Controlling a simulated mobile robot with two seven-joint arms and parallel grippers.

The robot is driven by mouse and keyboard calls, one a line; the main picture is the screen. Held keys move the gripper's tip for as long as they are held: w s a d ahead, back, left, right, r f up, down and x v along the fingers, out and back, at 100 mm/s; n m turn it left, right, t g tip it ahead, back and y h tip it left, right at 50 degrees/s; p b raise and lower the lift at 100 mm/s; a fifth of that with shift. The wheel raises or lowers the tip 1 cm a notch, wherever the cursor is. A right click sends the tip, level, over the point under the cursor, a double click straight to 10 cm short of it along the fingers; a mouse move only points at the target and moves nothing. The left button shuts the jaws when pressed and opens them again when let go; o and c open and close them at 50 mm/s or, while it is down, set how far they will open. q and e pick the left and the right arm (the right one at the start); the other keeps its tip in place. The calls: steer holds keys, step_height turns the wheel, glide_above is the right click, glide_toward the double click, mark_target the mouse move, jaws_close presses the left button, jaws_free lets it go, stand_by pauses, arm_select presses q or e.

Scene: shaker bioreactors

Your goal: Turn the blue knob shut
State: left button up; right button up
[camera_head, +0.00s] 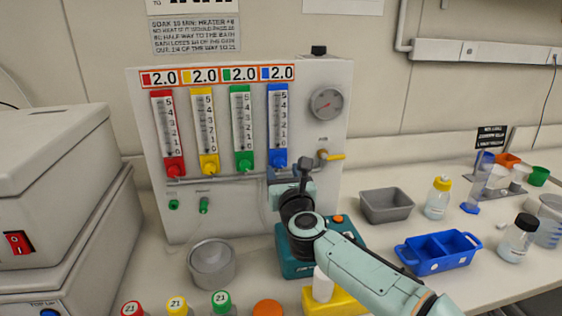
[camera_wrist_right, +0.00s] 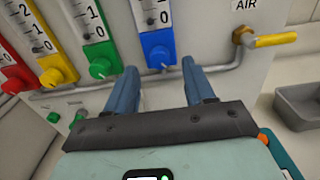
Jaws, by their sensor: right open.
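The blue knob (camera_head: 278,162) sits at the foot of the blue-framed flow tube, rightmost of the row on the white gas panel (camera_head: 322,150). In the right wrist view the blue knob (camera_wrist_right: 158,57) shows between and just beyond the fingertips. My right gripper (camera_wrist_right: 159,68) is open and empty, with one blue finger to each side of the knob's line. I cannot tell whether either finger touches it. In the head view my right gripper (camera_head: 284,174) is just below the knob, partly hidden by its own wrist. My left gripper is in neither view.
The green knob (camera_wrist_right: 100,68) is close left of the fingers. A yellow valve lever (camera_wrist_right: 277,40) and a grey pipe are at the right. A teal device (camera_head: 292,262) stands below my wrist. A metal pot (camera_head: 212,264), grey bin (camera_head: 386,205) and blue tray (camera_head: 438,254) stand on the bench.

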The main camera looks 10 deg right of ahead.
mark_target(281, 165)
steer(key=shift+w+p, duration=0.6)
steer(key=shift+w, duration=1.3)
jaws_close()
